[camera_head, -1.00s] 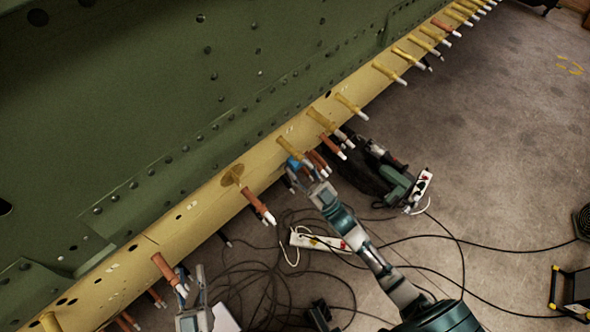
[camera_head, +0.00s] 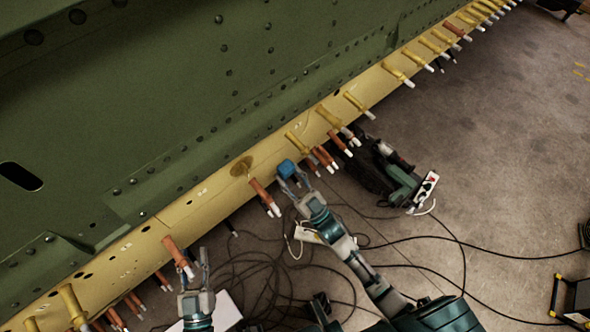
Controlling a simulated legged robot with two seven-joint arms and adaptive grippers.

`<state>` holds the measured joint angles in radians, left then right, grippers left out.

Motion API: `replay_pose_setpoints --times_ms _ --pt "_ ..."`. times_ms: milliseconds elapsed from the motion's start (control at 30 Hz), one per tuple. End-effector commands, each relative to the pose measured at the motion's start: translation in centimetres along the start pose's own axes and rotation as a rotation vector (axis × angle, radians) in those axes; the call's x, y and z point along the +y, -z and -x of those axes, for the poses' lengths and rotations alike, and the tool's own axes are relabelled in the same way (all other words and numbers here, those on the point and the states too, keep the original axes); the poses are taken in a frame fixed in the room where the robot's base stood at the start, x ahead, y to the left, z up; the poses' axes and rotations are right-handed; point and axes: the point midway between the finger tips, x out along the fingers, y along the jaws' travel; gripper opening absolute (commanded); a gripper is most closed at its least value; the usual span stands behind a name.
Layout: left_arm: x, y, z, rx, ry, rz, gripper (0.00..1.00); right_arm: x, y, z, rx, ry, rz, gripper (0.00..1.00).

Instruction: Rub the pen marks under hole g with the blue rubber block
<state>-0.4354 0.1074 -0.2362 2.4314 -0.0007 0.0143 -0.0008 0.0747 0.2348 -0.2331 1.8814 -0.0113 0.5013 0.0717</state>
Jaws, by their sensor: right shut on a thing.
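The blue rubber block (camera_head: 287,168) is at the tip of my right gripper (camera_head: 291,178), which is shut on it. The block is close to the lower edge of the yellow strip (camera_head: 205,197), between an orange pin on its left and several pins on its right. I cannot tell whether it touches the strip. My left gripper (camera_head: 197,268) is below the strip at the lower left, beside an orange pin, and its fingers look apart and empty. Small holes and faint pale marks show along the strip. Hole g and its pen marks are too small to tell.
Orange pins (camera_head: 264,197) and yellow pins (camera_head: 400,76) stick out along the strip. A green skin panel (camera_head: 120,90) lies above it. Black cables, a power strip (camera_head: 424,190) and a green power tool (camera_head: 399,183) lie on the floor. Open floor (camera_head: 500,130) is at right.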

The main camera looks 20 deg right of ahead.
Motion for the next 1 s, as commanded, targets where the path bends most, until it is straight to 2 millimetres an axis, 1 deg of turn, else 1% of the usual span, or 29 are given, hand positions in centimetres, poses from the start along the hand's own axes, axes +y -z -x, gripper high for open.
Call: replay_pose_setpoints --times_ms 33,200,567,1000 --pt "0.0 0.4 -0.1 0.003 0.000 -0.001 0.37 -0.5 0.2 -0.2 0.002 -0.001 -0.002 0.13" --pt "0.0 0.7 -0.2 0.007 -0.001 -0.001 0.37 -1.9 0.4 -0.3 0.002 0.000 0.000 0.13" --pt "0.0 0.8 -0.2 0.007 -0.001 -0.002 0.37 -2.1 0.4 0.0 -0.001 0.001 0.000 0.13" --pt "0.1 2.1 -0.6 0.019 -0.002 -0.004 0.37 -2.0 2.2 4.3 -0.002 0.000 0.000 0.13"
